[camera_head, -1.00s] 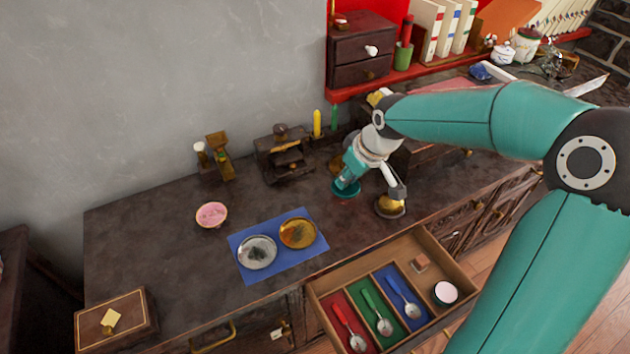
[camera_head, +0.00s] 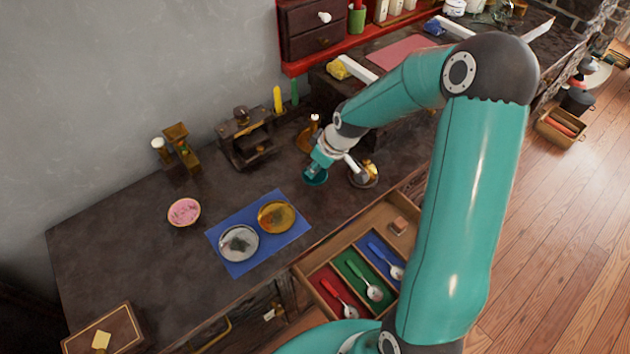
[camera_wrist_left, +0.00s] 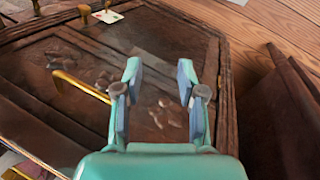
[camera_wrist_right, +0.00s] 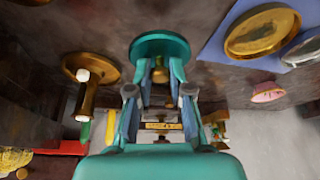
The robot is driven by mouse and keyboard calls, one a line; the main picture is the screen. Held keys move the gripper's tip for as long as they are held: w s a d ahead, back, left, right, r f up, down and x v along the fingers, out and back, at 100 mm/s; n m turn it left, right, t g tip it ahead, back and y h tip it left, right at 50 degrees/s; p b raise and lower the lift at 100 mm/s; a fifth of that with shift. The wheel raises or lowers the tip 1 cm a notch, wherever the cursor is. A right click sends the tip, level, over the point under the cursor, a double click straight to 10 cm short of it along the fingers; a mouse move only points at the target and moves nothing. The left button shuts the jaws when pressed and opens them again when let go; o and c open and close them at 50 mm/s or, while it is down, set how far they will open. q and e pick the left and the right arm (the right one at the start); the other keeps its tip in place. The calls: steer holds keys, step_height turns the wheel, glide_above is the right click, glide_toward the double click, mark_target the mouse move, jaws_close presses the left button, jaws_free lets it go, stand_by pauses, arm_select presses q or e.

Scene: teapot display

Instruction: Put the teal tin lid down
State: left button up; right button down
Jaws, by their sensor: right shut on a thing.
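My right gripper (camera_head: 318,164) is over the dark counter, pointing down at the teal tin lid (camera_head: 315,179). In the right wrist view the teal lid (camera_wrist_right: 146,45) is a round disc just beyond the fingertips. My right gripper (camera_wrist_right: 160,75) is shut on its small brass-coloured knob (camera_wrist_right: 160,72). The lid is close to the counter top, but I cannot tell whether it touches. My left gripper (camera_wrist_left: 160,80) shows only in the left wrist view, open and empty, with a dark wooden panel beyond it.
A brass dish (camera_head: 370,181) is right of the lid and a candle holder (camera_head: 305,141) behind it. A blue mat (camera_head: 272,243) with a silver and a gold disc lies to the left. An open drawer (camera_head: 313,265) with spoons is in front. Bare counter lies between lid and mat.

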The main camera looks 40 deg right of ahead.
mark_target(320, 177)
step_height(320, 177, down, 6)
steer(key=shift+r, duration=0.1)
stand_by(0.4)
steer(key=c, duration=1.1)
jaws_free()
steer(key=shift+o, duration=0.2)
